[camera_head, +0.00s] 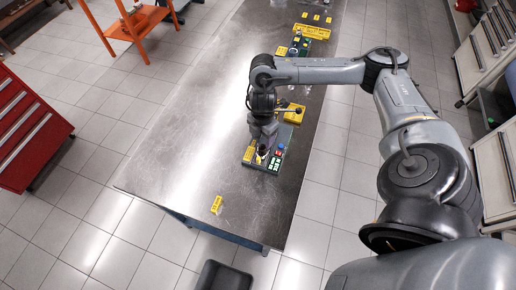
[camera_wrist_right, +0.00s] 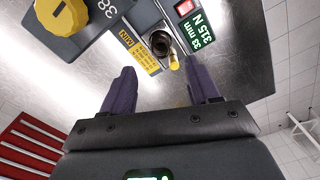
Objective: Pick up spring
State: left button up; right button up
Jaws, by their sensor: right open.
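A small dark, round, coil-like part, which looks like the spring (camera_wrist_right: 160,43), sits on the tester in the right wrist view, beside a yellow MIN label. I cannot make out its coils clearly. The tester (camera_wrist_right: 190,47) has a green readout of 33 mm and 315 N and a red button. My right gripper (camera_wrist_right: 162,84) is open and empty, its two purple fingers apart, short of the spring. In the head view my right gripper (camera_head: 262,152) is over the green tester board (camera_head: 273,161) and hides part of it. My left gripper is not in view.
A steel workbench (camera_head: 170,165) carries the tester, with a yellow tag (camera_head: 217,204) near its front. A yellow-knobbed unit (camera_head: 296,114) stands behind the tester; its knob (camera_wrist_right: 60,14) fills the wrist view's upper left. The bench's left side is clear.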

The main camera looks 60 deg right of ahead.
aim_at(262, 148)
jog(key=f, duration=0.2)
jog(key=shift+s+f+b, duration=0.2)
jog(key=shift+f+b, duration=0.1)
jog(key=shift+b, duration=0.1)
jog(key=shift+w+f, duration=0.15)
jog(key=shift+f, duration=2.65)
jog(key=c, duration=1.1)
jog(key=shift+r, duration=0.15)
